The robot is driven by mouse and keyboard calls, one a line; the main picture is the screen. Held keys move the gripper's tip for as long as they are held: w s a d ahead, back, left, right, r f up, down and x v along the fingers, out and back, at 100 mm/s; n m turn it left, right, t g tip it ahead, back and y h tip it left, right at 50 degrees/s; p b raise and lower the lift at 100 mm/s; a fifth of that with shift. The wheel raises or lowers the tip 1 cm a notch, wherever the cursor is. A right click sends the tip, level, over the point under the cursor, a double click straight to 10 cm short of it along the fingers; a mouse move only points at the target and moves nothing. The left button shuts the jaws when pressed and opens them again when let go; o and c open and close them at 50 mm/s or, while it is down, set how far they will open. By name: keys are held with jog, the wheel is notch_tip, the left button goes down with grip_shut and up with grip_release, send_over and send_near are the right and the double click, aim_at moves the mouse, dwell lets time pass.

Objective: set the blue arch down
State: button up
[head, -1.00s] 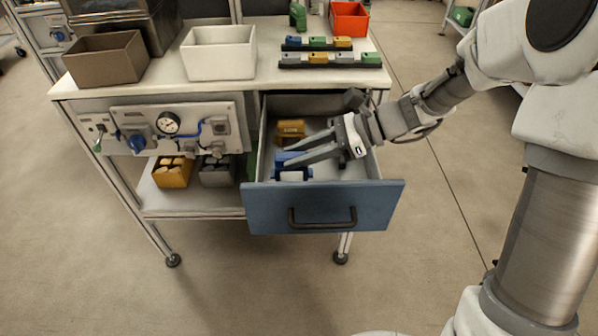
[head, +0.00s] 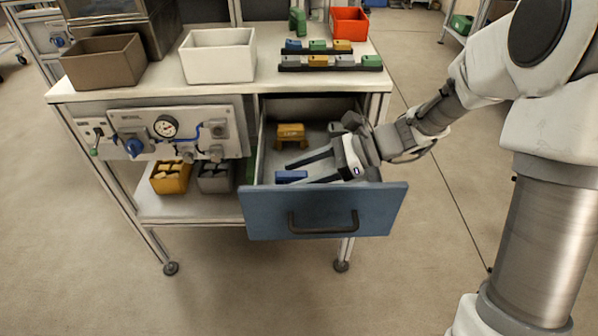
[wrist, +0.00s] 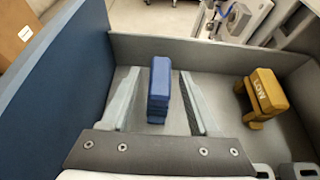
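The blue arch (head: 291,176) is in the open drawer, near its front left part. In the wrist view, the blue arch (wrist: 160,88) shows between the two fingers, with a gap on each side. It appears to rest on the drawer floor. My gripper (head: 299,175) is open and low inside the drawer, coming in from the right. Its fingers (wrist: 158,90) also show in the wrist view, apart from the arch. One finger hides part of the arch in the head view.
A yellow arch (head: 290,134) marked LOW stands farther back in the drawer (head: 325,224). The drawer walls enclose the gripper closely. Above, the bench top carries a white bin (head: 219,56), a brown bin (head: 104,62), a red bin (head: 349,22) and block racks (head: 330,66).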

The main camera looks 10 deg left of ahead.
jog(key=shift+d+r, duration=0.1)
jog(key=shift+r, duration=0.2)
jog(key=p+v, duration=0.4)
jog(key=v, duration=0.7)
jog(key=shift+d, duration=0.4)
jog(key=shift+w, duration=0.15)
